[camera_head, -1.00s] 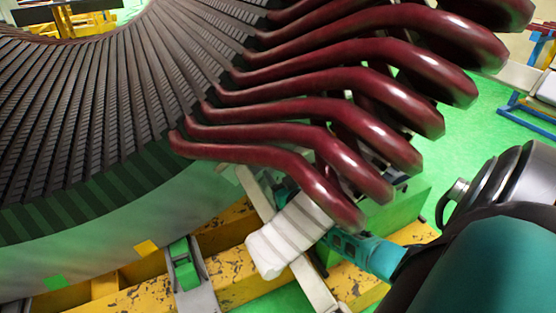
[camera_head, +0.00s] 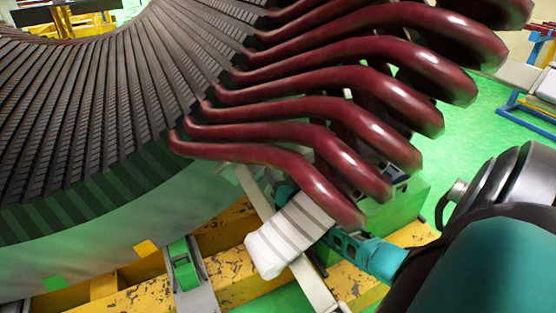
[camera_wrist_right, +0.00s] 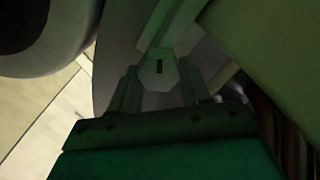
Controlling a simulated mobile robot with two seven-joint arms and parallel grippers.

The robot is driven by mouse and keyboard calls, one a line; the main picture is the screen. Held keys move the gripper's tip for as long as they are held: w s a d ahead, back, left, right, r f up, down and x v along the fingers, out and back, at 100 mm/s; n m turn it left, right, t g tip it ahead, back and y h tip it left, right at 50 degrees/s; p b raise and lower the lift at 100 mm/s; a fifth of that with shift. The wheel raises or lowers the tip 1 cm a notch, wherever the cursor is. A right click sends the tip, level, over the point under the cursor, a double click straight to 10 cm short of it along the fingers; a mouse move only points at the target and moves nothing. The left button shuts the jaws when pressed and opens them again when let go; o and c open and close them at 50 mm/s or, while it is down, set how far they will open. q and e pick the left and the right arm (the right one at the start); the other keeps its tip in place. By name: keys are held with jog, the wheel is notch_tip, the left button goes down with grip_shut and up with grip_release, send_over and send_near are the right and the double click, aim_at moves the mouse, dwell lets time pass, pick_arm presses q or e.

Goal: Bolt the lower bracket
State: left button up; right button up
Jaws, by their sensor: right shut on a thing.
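My right gripper (camera_head: 345,246) comes in from the right, teal, and reaches in below the lowest red coil end. Its tips are hidden behind the pale block and the coils in the head view. In the right wrist view my right gripper (camera_wrist_right: 158,88) is shut on a small greenish-grey piece (camera_wrist_right: 158,72) with a dark slot; I cannot tell whether it is a bolt or a tool. The pale block with grey stripes (camera_head: 288,236), possibly the lower bracket, sits tilted just below the coil end, against a grey strut (camera_head: 313,286). My left gripper is not in view.
The stator's slotted core (camera_head: 85,110) fills the left. Several dark red coil ends (camera_head: 300,158) overhang my right arm closely. A yellow worn frame (camera_head: 240,280) with a green clamp (camera_head: 184,265) lies below. Green floor (camera_head: 470,140) is open at right.

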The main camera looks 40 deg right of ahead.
jog(key=shift+d+r+m, duration=0.1)
jog(key=shift+m, duration=1)
jog(key=shift+w, duration=0.1)
jog(key=shift+d+r+m, duration=0.1)
jog(key=shift+r+m, duration=0.05)
jog(key=shift+m, duration=0.15)
jog(key=o, duration=1.1)
jog(key=shift+w, duration=0.1)
jog(key=shift+f, duration=0.2)
